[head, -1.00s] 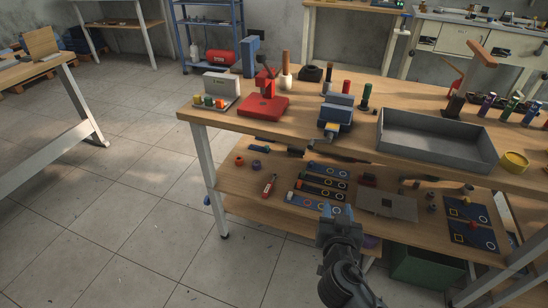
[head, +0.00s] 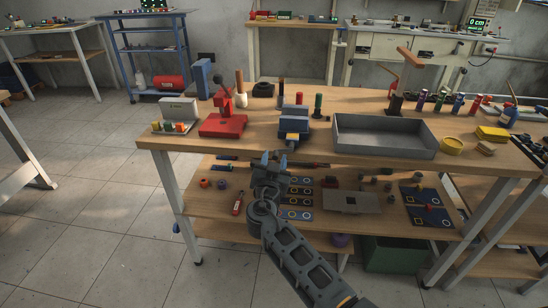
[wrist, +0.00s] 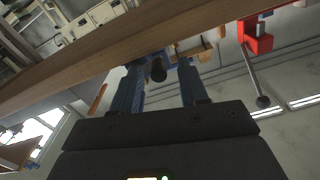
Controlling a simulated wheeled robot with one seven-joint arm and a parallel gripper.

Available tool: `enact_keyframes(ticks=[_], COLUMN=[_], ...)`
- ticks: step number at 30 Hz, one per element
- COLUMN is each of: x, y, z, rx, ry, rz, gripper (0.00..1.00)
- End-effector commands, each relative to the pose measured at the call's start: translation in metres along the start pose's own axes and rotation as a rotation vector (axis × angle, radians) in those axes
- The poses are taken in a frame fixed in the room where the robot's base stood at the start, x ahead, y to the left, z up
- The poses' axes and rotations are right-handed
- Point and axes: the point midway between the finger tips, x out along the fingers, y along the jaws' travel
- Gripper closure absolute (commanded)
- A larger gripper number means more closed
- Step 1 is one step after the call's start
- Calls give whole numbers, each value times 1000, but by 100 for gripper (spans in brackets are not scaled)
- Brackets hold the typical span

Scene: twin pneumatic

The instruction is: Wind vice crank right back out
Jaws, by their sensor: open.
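The blue vice (head: 293,124) stands at the front edge of the upper bench top, left of the grey tray. Its crank side faces the front, but the crank is too small to make out clearly in the head view. My gripper (head: 273,158) is open, just below and in front of the bench edge, slightly left of the vice. In the wrist view its two blue fingers (wrist: 160,72) point upward with a gap between them. A dark round-ended knob (wrist: 158,69), possibly the crank's handle, appears between the fingertips; I cannot tell whether it touches them.
The wooden bench edge (wrist: 110,47) runs close above the fingers in the wrist view. A red press (head: 224,122) stands left of the vice. The grey tray (head: 385,147) is to the right. The lower shelf (head: 206,225) holds several parts under my arm.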

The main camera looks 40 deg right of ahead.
Motion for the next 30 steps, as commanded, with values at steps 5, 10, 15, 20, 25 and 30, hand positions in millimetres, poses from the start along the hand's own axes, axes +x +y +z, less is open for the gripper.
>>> enact_keyframes(ticks=[5,10,15,20,25,30], x=[9,9,9,9,9,9], y=[0,0,0,0,0,0], z=[0,0,0,0,0,0], rx=[-1,-1,-1,-1,-1,-1], ry=[-1,-1,-1,-1,-1,-1], rz=[0,-1,0,0,0,0], gripper=[57,57,67,83,99,100])
